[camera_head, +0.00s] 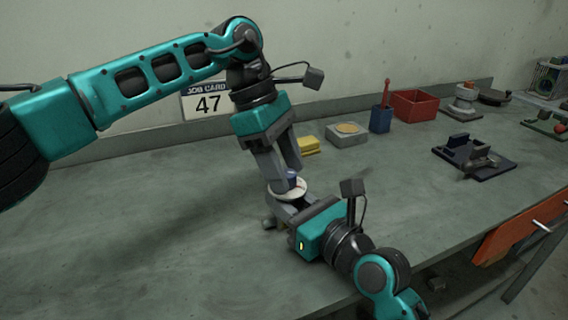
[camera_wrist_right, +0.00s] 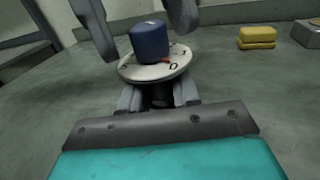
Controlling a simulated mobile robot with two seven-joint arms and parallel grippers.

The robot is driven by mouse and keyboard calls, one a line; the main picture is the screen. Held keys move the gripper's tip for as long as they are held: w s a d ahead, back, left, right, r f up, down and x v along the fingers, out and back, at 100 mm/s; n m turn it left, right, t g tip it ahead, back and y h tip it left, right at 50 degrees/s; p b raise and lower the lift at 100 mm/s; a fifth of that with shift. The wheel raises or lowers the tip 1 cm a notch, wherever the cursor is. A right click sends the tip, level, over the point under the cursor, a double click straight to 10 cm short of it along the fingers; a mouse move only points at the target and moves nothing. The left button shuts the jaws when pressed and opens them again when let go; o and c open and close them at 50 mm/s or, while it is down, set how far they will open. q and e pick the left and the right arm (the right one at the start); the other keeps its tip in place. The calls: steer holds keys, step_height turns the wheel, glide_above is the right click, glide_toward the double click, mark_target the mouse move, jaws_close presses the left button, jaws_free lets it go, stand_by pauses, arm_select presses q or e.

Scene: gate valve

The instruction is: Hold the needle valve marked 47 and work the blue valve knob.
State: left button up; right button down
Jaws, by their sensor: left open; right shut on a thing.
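The needle valve has a round pale dial (camera_wrist_right: 157,68) with dark digits and a red mark, and a blue knob (camera_wrist_right: 150,42) on top. My right gripper (camera_wrist_right: 158,100) is shut on the valve's dark body below the dial. In the head view the blue knob (camera_head: 291,178) shows above the pale dial (camera_head: 289,191). My left gripper (camera_head: 285,180) points down from above, open, with its fingers close around the knob. In the right wrist view its fingers (camera_wrist_right: 138,15) stand either side above the knob; contact is unclear. A job card (camera_head: 208,103) reads 47.
Yellow sponges (camera_head: 307,145), a grey block with a tan disc (camera_head: 347,133), a blue holder (camera_head: 381,119) and a red bin (camera_head: 415,105) line the back of the bench. A dark fixture (camera_head: 474,157) stands right. The left bench is clear.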

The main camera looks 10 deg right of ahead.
arm_select(q)
jaws_close()
stand_by(0.5)
